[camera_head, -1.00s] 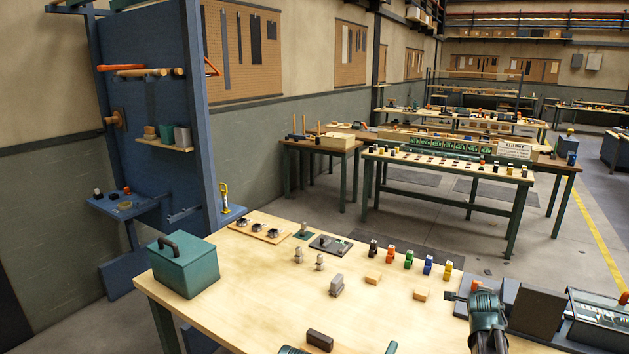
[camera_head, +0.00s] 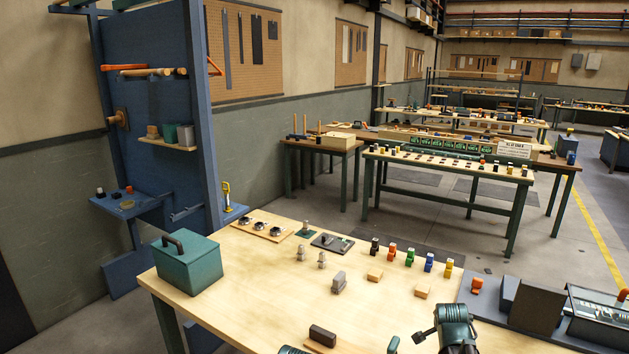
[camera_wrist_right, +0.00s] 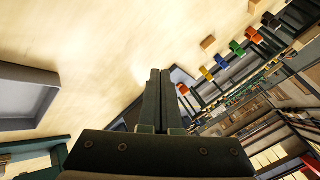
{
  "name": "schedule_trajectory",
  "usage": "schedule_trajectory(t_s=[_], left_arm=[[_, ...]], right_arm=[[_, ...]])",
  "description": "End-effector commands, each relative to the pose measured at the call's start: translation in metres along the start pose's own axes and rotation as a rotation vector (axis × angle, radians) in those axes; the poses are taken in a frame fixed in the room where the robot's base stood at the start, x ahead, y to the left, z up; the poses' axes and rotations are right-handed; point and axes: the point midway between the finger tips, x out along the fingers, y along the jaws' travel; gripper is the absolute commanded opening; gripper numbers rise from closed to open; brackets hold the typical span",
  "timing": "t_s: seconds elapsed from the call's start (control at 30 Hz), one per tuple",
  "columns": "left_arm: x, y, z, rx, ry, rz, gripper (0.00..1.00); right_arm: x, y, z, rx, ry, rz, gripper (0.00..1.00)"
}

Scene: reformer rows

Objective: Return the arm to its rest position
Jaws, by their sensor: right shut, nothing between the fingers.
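My right gripper (camera_wrist_right: 159,74) is shut and empty in the right wrist view, its two fingers together above the pale bench top. In the head view my right arm (camera_head: 456,326) comes in at the bottom, right of centre, over the near part of the wooden bench (camera_head: 250,310). Its gripper shows there as a small dark part at the arm's left. My left gripper cannot be made out; only a sliver of teal shows at the bottom edge.
A row of coloured blocks (camera_head: 410,257) stands at the bench's far edge. A teal toolbox (camera_head: 190,268) stands at the left. A dark block (camera_head: 322,335) lies near the front. A dark panel (camera_head: 536,306) and a clear-topped case stand at the right.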

Motion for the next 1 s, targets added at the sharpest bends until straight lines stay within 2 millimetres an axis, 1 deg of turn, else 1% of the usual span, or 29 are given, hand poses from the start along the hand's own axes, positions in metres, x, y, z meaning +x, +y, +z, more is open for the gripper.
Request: schedule_trajectory(t_s=[0.03,0.07,0.1,0.17,0.2,0.3,0.4,0.6,0.63,0.67,0.7,0.9,1.0], left_arm=[[0.000,0.000,0.000,0.000,0.000,0.000,0.50],[0.000,0.000,0.000,0.000,0.000,0.000,0.50],[0.000,0.000,0.000,0.000,0.000,0.000,0.50],[0.000,0.000,0.000,0.000,0.000,0.000,0.50],[0.000,0.000,0.000,0.000,0.000,0.000,0.50],[0.000,0.000,0.000,0.000,0.000,0.000,0.50],[0.000,0.000,0.000,0.000,0.000,0.000,0.50],[0.000,0.000,0.000,0.000,0.000,0.000,0.50],[0.007,0.001,0.000,0.000,0.000,0.000,0.50],[0.019,0.002,-0.001,0.000,0.000,0.000,0.50],[0.027,0.003,-0.002,0.000,0.000,0.000,0.50],[0.062,0.006,-0.004,0.000,0.000,0.000,0.50],[0.077,0.007,-0.004,0.000,0.000,0.000,0.50]], right_arm=[[-0.009,0.010,0.022,-0.099,-0.040,0.030,0.00],[-0.014,0.017,0.035,-0.169,-0.068,0.051,0.00],[-0.022,0.026,0.054,-0.274,-0.113,0.077,0.00],[-0.035,0.041,0.082,-0.440,-0.187,0.114,0.00],[-0.043,0.051,0.099,-0.546,-0.238,0.131,0.00],[-0.064,0.074,0.134,-0.785,-0.359,0.157,0.00],[-0.084,0.094,0.162,-0.987,-0.471,0.163,0.00],[-0.122,0.130,0.202,-1.327,-0.676,0.137,0.00],[-0.122,0.136,0.212,-1.366,-0.696,0.132,0.00],[-0.115,0.140,0.224,-1.385,-0.698,0.135,0.00],[-0.113,0.144,0.237,-1.412,-0.705,0.137,0.00],[-0.112,0.170,0.292,-1.551,-0.737,0.155,0.00],[-0.113,0.182,0.316,-1.615,-0.747,0.164,0.00]])
